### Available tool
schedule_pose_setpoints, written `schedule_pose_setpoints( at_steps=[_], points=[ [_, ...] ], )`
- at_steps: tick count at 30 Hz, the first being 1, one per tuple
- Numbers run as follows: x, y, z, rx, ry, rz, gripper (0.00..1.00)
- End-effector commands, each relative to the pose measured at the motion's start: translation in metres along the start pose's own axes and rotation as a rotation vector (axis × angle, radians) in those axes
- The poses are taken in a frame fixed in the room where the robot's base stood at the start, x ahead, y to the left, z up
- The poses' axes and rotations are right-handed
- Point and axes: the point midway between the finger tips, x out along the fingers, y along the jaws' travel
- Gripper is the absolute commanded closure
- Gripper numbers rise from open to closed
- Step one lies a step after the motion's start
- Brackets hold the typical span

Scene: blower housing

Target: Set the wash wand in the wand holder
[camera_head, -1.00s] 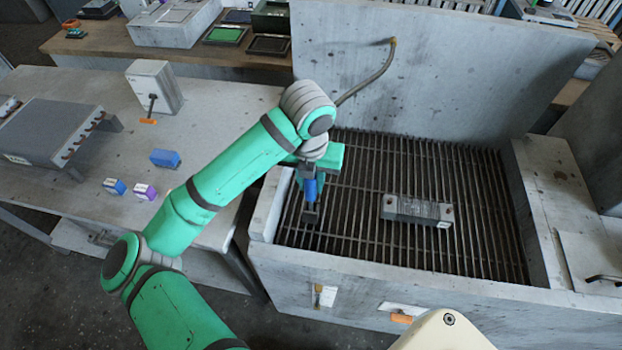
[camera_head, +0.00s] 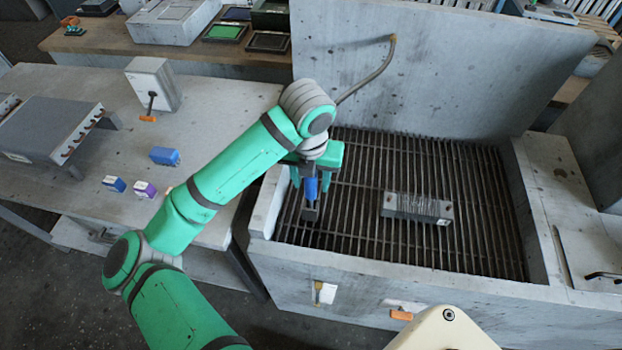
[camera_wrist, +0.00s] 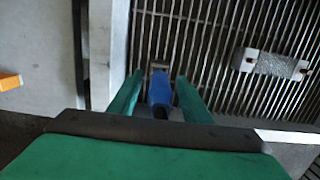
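The wash wand (camera_head: 310,188) shows as a blue handle at the left end of the sink grating. A dark grey block (camera_head: 310,213) is at its lower end; it may be the wand holder, but I cannot tell how the wand sits in it. The handle also shows in the wrist view (camera_wrist: 160,92), with a small grey piece at its far end. My gripper (camera_wrist: 158,86) is open, one green finger on each side of the handle with visible gaps. In the head view my gripper (camera_head: 311,178) is around the handle's upper part.
A grey ribbed block (camera_head: 417,208) lies on the grating (camera_head: 370,240), right of my gripper. The sink's left wall (camera_head: 268,205) is close on the left. A hose (camera_head: 370,78) curves from the back panel.

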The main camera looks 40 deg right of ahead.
Motion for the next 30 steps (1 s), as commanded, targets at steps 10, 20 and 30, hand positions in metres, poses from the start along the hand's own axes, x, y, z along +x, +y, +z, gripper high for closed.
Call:
schedule_pose_setpoints(
  at_steps=[10,20,30],
  points=[
    [-0.003,0.0,0.0,0.0,0.0,0.0,0.56],
    [-0.054,0.0,0.001,0.002,-0.003,0.002,0.56],
    [-0.101,0.0,0.001,0.0,-0.001,0.002,0.56]
  ],
)
